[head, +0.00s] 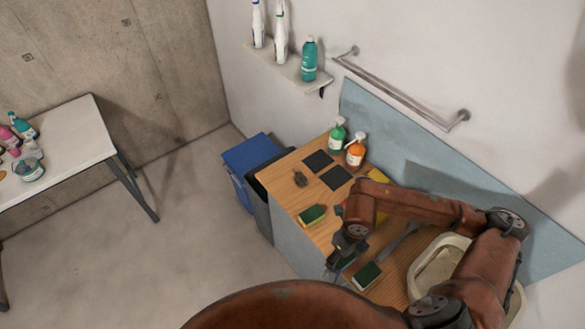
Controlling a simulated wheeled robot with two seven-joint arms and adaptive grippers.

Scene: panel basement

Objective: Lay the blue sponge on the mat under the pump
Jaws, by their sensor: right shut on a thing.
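My right gripper (331,272) is over the front left part of the wooden counter. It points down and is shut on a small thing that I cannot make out. I see no clearly blue sponge; the gripper or my right arm may hide it. Two dark square mats, a farther one (318,160) and a nearer one (335,178), lie side by side on the counter. A green pump bottle (337,137) and an orange pump bottle (355,151) stand behind them, by the wall. My left gripper is out of view.
A brown scrubber (300,179) lies left of the mats. A pale basin (437,265) is at the right. My arm covers part of the wooden counter (287,190).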

